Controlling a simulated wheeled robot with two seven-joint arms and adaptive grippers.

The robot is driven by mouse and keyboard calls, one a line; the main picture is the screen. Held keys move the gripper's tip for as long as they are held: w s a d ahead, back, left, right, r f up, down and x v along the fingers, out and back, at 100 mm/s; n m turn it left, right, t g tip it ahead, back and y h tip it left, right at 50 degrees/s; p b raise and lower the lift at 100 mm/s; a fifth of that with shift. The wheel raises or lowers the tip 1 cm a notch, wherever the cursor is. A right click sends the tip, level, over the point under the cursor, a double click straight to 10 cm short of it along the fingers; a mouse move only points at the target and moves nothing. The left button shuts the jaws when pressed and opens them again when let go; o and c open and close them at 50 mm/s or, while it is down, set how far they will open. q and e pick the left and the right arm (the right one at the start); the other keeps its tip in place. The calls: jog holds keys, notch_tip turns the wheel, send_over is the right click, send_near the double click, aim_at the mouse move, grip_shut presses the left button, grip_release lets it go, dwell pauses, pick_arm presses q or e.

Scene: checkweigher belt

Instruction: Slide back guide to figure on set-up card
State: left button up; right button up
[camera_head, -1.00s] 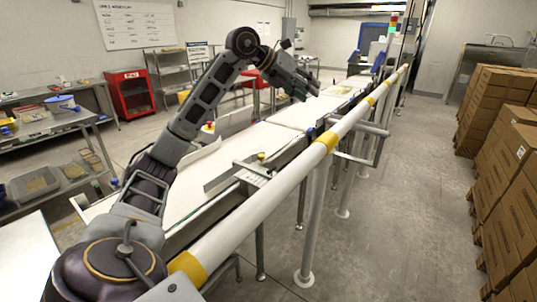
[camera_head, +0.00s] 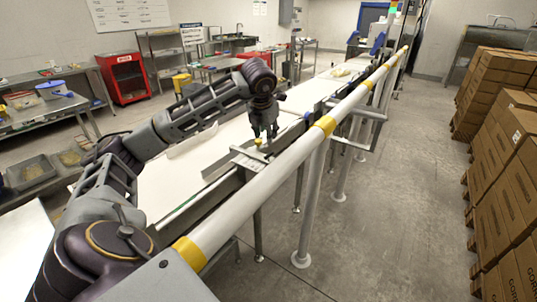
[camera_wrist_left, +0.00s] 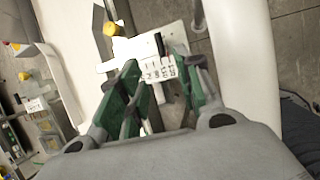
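My left gripper (camera_head: 265,135) points down above the near side of the belt (camera_head: 185,180), close to a yellow knob (camera_head: 258,142). In the left wrist view, its green-padded fingers (camera_wrist_left: 155,82) are apart, with a white scale plate (camera_wrist_left: 160,62) with printed figures beyond and between them. The yellow knob (camera_wrist_left: 110,29) stands to the left of the fingers there. A grey guide rail (camera_head: 222,164) runs by the knob; a pale guide (camera_head: 192,143) lies on the belt's far side. The figures are too small to read surely. I cannot tell which sign is the set-up card. My right gripper is out of view.
A thick white rail with yellow bands (camera_head: 290,155) runs along the belt's near side. Stacked cartons (camera_head: 505,170) stand on the right beyond open floor. A steel table (camera_head: 45,115) and a red cabinet (camera_head: 125,85) stand on the left. A whiteboard (camera_head: 130,14) hangs behind.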

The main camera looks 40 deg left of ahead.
aim_at(269, 154)
pick_arm(q)
jog(key=shift+f, duration=0.1)
jog(key=shift+x, duration=6.8)
jog(key=shift+w, duration=0.1)
grip_shut()
